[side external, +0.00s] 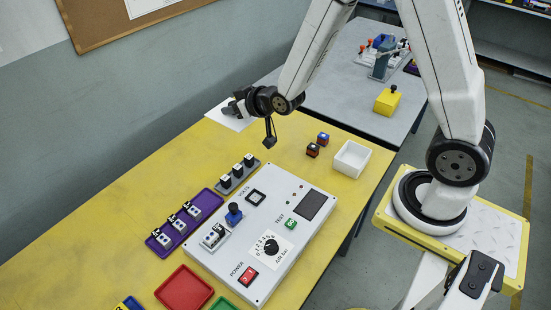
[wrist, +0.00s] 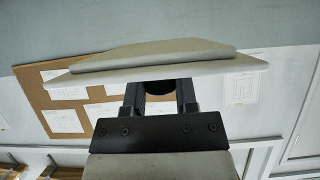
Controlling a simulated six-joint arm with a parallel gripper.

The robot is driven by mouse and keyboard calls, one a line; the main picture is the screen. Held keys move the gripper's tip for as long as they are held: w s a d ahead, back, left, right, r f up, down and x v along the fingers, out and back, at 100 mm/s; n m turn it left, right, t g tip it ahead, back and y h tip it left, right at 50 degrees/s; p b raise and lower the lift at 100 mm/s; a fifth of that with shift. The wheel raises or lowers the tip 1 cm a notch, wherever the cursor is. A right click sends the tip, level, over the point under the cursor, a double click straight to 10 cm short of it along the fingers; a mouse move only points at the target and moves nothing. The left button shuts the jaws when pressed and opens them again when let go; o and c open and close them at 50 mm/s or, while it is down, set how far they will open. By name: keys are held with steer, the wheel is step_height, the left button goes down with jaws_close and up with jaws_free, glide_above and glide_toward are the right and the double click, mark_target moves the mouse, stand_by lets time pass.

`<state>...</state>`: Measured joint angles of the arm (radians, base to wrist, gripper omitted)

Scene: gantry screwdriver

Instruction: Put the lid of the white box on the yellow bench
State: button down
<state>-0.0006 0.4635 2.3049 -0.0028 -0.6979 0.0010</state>
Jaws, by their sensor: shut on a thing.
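The lid is a pale flat plate (side external: 228,118) with a raised middle, seen edge-on in the wrist view (wrist: 160,66). My gripper (side external: 239,107) is shut on the lid's dark knob (wrist: 158,87), between its two black fingers in the wrist view. The gripper points level towards the wall, and the lid is over the far part of the yellow bench (side external: 110,215). I cannot tell whether the lid touches the bench. The white box (side external: 351,159) stands open and empty-looking at the bench's right end.
A white control panel (side external: 262,240) fills the front middle. A purple tray (side external: 170,238) and a grey strip with dark-topped parts (side external: 237,178) lie left of it. Two small dark blocks (side external: 317,145) stand beside the box. Red (side external: 184,290) and green trays lie in front. The bench's far left is clear.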

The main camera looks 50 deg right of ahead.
steer(key=shift+s, duration=0.1)
steer(key=shift+v, duration=2.2)
steer(key=shift+d+f, duration=0.1)
steer(key=shift+d, duration=0.05)
steer(key=shift+d+f+m+h, duration=0.25)
steer(key=shift+d+m+h, duration=0.05)
steer(key=shift+d, duration=0.2)
steer(key=s+d+f+m+g+h, duration=0.2)
steer(key=s+d+f+m+h, duration=0.2)
steer(key=d, duration=0.3)
steer(key=s+d+f+m+g+h, duration=0.3)
steer(key=d+m, duration=0.2)
steer(key=d, duration=0.3)
steer(key=s+d+f+m+g+h, duration=0.2)
steer(key=s+d+f+m+h, duration=0.2)
steer(key=d, duration=0.3)
steer(key=s+d+f+m+g, duration=0.2)
steer(key=s+d+m+g, duration=0.2)
steer(key=s, duration=0.4)
steer(key=shift+s+d+f+g+h, duration=0.3)
steer(key=shift+d+f+g, duration=0.1)
steer(key=shift+g, duration=0.2)
steer(key=shift+w, duration=0.1)
